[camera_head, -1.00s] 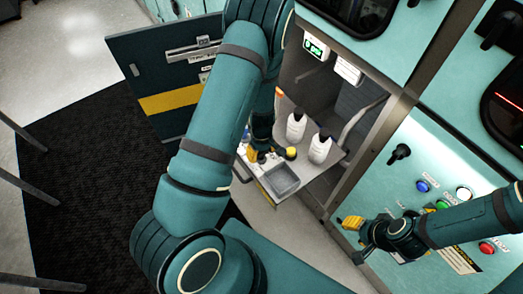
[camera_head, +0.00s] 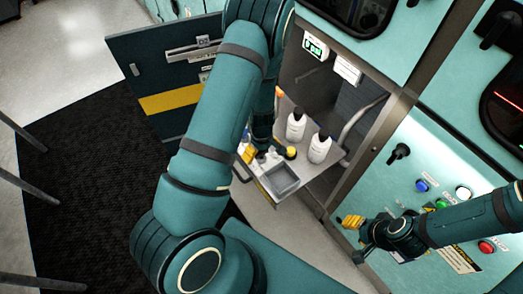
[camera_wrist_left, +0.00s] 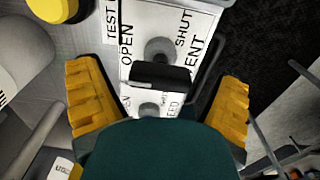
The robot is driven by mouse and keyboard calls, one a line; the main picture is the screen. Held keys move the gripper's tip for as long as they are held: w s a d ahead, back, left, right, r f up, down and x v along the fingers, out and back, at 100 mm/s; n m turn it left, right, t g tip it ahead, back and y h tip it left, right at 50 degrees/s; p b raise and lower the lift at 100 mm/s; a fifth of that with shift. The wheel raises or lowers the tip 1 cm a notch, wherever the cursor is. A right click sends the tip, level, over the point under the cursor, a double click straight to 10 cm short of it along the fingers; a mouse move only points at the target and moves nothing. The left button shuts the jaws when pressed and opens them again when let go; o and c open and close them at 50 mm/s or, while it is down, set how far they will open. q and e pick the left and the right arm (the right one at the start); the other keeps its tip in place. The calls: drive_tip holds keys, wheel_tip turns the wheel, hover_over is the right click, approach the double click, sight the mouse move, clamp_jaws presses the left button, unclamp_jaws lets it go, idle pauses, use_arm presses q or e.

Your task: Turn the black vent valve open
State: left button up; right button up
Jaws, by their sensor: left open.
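The black vent valve (camera_wrist_left: 160,75) shows in the left wrist view as a black bar handle beside a grey round base, on a white plate marked OPEN and SHUT; the label beside it is partly cut to "ENT". My left gripper (camera_wrist_left: 158,100) is open, with one yellow finger on each side of the handle and gaps between; I cannot tell any contact. In the head view the left gripper (camera_head: 256,152) is over the pull-out tray, largely hidden by my left arm. My right gripper (camera_head: 356,238) is in front of the teal panel, its fingers apart and empty.
The pull-out tray (camera_head: 283,179) carries two white bottles (camera_head: 296,126) (camera_head: 319,148) and a yellow-capped item (camera_head: 291,152). A second grey valve (camera_wrist_left: 148,108) lies close to the vent valve. The open cabinet door (camera_head: 170,75) stands at the left. Buttons and a black knob (camera_head: 398,153) are on the right panel.

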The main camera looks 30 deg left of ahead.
use_arm(q)
wheel_tip(320, 180, up, 12)
idle(0.5)
idle(0.4)
